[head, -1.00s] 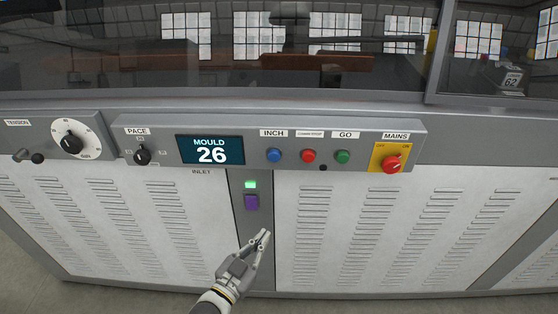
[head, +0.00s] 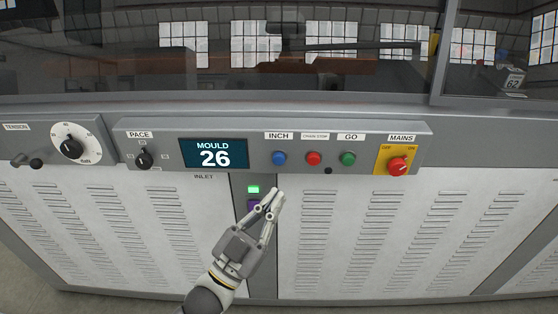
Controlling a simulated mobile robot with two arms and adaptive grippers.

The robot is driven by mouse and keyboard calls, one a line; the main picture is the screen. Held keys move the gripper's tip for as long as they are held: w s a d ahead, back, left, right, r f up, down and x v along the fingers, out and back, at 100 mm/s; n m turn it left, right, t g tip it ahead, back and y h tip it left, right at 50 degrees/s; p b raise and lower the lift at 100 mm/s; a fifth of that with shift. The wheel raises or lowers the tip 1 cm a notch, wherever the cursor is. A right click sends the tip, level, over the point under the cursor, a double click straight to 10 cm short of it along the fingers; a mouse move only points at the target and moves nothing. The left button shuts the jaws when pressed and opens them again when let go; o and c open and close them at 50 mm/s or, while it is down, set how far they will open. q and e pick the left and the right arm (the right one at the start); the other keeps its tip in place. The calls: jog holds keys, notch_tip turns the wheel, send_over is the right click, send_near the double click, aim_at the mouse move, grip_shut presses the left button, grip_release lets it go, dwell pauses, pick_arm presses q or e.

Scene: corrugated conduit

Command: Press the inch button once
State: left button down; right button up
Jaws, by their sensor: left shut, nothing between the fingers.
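The inch button (head: 279,158) is a round blue button under the INCH label on the grey control panel (head: 230,128). My left gripper (head: 275,194) is shut and empty. In the head view its fingertips appear below the inch button, with a visible gap between them. It covers part of the purple switch on the dark strip. My right gripper is not in view.
A red button (head: 313,158) and a green button (head: 348,159) sit right of the blue one. Further right is a red mains knob (head: 397,166) on a yellow plate. A screen (head: 213,153) reads MOULD 26. A green lamp (head: 253,189) glows below.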

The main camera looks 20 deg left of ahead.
aim_at(279, 159)
pick_arm(q)
jog(key=w+a+b, duration=0.1)
jog(key=w+a, duration=0.1)
jog(key=w, duration=0.6)
jog(key=shift+w+a+b, duration=0.25)
jog(key=shift+b, duration=0.05)
dwell(0.7)
jog(key=shift+w, duration=0.15)
dwell(0.5)
jog(key=shift+w+a, duration=0.1)
jog(key=shift+w, duration=0.2)
jog(key=shift+w+a, duration=0.15)
jog(key=shift+w, duration=0.2)
dwell(0.6)
dwell(0.4)
jog(key=shift+s+d+p, duration=0.25)
jog(key=shift+s+p, duration=0.05)
jog(key=shift+s, duration=0.5)
